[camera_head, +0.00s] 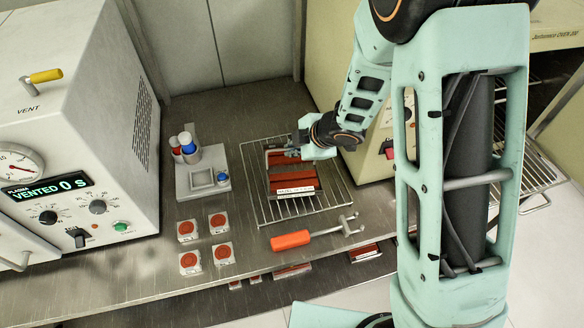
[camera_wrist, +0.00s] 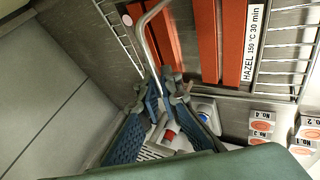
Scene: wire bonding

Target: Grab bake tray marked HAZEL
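The HAZEL bake tray (camera_head: 292,184) lies on the wire rack on the steel bench, with red-brown strips on it. Its white label (camera_wrist: 252,45) reads HAZEL 150 °C 30 min in the wrist view. A bent metal handle (camera_wrist: 152,45) shows at the tray's end away from the label. My gripper (camera_head: 290,152) is low over that end. In the wrist view its blue-padded fingers (camera_wrist: 162,88) converge, with the handle between their tips, and look shut on it. The exact contact is partly hidden by the fingertips.
The wire rack (camera_head: 261,210) surrounds the tray. A grey holder (camera_head: 188,185) with bottles stands left, and several numbered red-disc blocks (camera_head: 221,253) lie in front of it. An orange-handled tool (camera_head: 291,240) lies before the rack. The plasma machine (camera_head: 60,130) stands left, the oven (camera_head: 328,60) right.

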